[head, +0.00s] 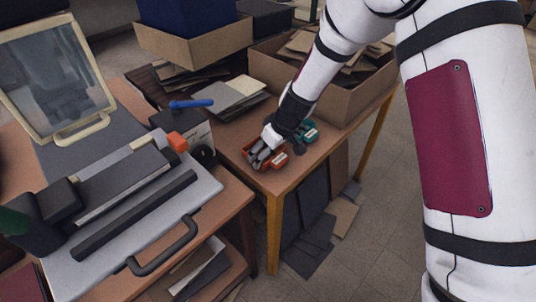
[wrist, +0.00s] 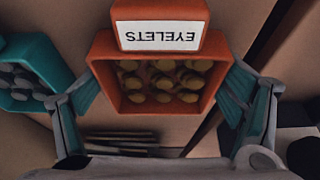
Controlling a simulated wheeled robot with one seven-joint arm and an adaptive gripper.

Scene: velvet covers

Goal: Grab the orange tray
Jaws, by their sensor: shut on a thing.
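The orange tray (wrist: 180,119) is a small open bin with a white label reading EYELETS, upside down in the wrist view, and several brass-coloured round pieces inside. In the head view the orange tray (head: 279,160) is near the front corner of the wooden table, partly hidden by my gripper. My gripper (wrist: 160,92) has one finger against each side of the tray and is shut on it. In the head view my gripper (head: 262,152) reaches down over the tray from above. I cannot tell whether the tray is lifted off the table.
A teal tray (wrist: 38,70) with grey pieces stands close beside the orange one; it also shows in the head view (head: 308,131). A cardboard box (head: 335,95) of offcuts stands behind. A grey press (head: 150,215) with a handle is at the left.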

